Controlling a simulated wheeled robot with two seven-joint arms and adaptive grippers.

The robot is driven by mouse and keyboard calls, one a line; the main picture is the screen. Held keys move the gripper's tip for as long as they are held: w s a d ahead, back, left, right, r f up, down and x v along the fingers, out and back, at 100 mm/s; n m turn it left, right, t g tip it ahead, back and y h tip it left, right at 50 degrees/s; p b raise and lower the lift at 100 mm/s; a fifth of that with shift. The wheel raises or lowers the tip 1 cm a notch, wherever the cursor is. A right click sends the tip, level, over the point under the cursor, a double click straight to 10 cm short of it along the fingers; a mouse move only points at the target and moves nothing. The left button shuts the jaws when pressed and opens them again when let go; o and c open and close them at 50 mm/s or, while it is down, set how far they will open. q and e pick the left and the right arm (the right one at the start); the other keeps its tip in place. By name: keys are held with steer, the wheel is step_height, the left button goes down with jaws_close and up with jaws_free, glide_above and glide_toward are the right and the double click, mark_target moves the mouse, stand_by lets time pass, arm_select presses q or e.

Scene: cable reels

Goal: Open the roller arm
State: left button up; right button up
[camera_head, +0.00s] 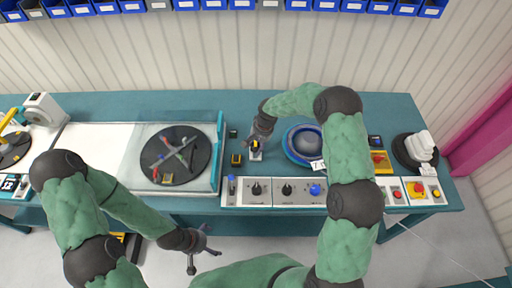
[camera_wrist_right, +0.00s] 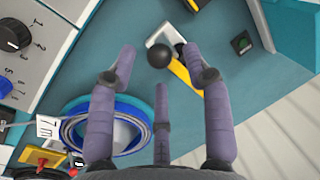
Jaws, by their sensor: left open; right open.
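The roller arm (camera_wrist_right: 184,73) shows in the right wrist view as a yellow bar beside a pale grey bracket, with a round black knob (camera_wrist_right: 160,57). In the head view the roller arm (camera_head: 256,145) is a small yellow and white part on the teal bench, mostly covered by my right gripper (camera_head: 260,134). My right gripper's purple-grey fingers (camera_wrist_right: 160,70) are spread around the knob in the wrist view, with gaps on both sides. I cannot tell how far above it they are. My left gripper (camera_head: 204,248) is open and empty in front of the bench.
A blue cable reel (camera_head: 289,142) lies right of the roller arm, partly behind my right arm. A control panel (camera_head: 270,201) with knobs runs along the bench front. A black turntable (camera_head: 198,172) with a cross lies left. A white coil (camera_head: 420,146) stands far right.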

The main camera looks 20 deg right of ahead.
steer(key=shift+w+a+f, duration=0.1)
steer(key=shift+a+f, duration=0.1)
steer(key=shift+f, duration=0.85)
jaws_close()
